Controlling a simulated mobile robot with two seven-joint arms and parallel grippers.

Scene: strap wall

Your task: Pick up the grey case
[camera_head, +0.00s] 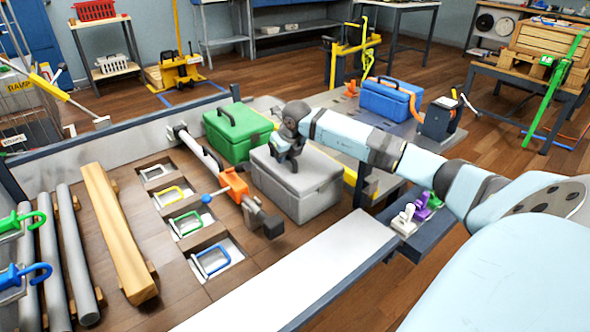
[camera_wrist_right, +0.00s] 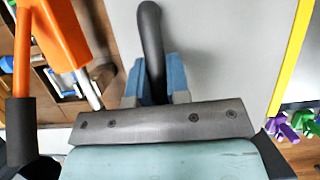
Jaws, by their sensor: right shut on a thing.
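The grey case (camera_head: 302,184) sits in the truck-bed-like tray, between the green case and the white ledge. It looks level in the head view. My right gripper (camera_head: 290,146) is over the top of the grey case, at its handle. In the right wrist view the blue fingers of my right gripper (camera_wrist_right: 157,82) are shut on the dark curved handle (camera_wrist_right: 151,35), with the pale grey lid (camera_wrist_right: 215,50) behind. Whether the case bottom touches the floor cannot be told. My left gripper is not in view.
A green case (camera_head: 238,132) stands just behind the grey case. An orange and grey bar tool (camera_head: 235,183) lies close on its left. A white ledge (camera_head: 310,270) runs in front. A blue case (camera_head: 391,99) stands farther right. Purple and white clips (camera_head: 422,210) are at right.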

